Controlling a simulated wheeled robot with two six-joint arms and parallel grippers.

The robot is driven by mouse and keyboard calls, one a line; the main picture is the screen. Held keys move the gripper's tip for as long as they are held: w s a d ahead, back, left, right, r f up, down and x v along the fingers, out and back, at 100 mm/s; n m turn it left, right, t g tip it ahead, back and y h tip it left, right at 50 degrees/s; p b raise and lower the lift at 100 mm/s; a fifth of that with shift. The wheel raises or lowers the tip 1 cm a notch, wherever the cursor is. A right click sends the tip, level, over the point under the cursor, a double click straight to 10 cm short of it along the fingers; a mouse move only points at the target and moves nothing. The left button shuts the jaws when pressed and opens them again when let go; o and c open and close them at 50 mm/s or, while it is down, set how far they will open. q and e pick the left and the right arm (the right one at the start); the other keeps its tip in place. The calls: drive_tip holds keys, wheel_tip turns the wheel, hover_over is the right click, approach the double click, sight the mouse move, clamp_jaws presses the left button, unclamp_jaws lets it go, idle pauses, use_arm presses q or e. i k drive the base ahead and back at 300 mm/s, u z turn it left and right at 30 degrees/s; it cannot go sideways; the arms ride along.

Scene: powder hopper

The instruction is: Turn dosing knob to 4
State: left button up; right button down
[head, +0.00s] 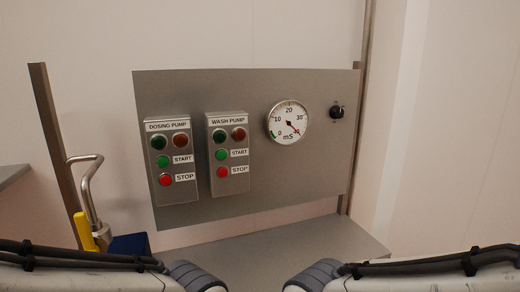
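A small black knob (337,112) sits on the right side of the grey metal panel (290,180), to the right of a round gauge. Its scale marks are too small to read, so I cannot tell its setting. My two arms show along the bottom edge, one from each side. Both grippers are outside the view, and nothing of mine touches the knob.
Left of the gauge are the dosing pump box (170,202) and the wash pump box (229,185), each with lamps and START and STOP buttons. A grey surface (275,255) lies below the panel. A bent metal pipe with a yellow handle (84,230) stands at left.

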sight(336, 112)
drive_tip(key=z, duration=0.6)
drive_tip(key=i, duration=1.05)
drive_tip(key=z, duration=0.3)
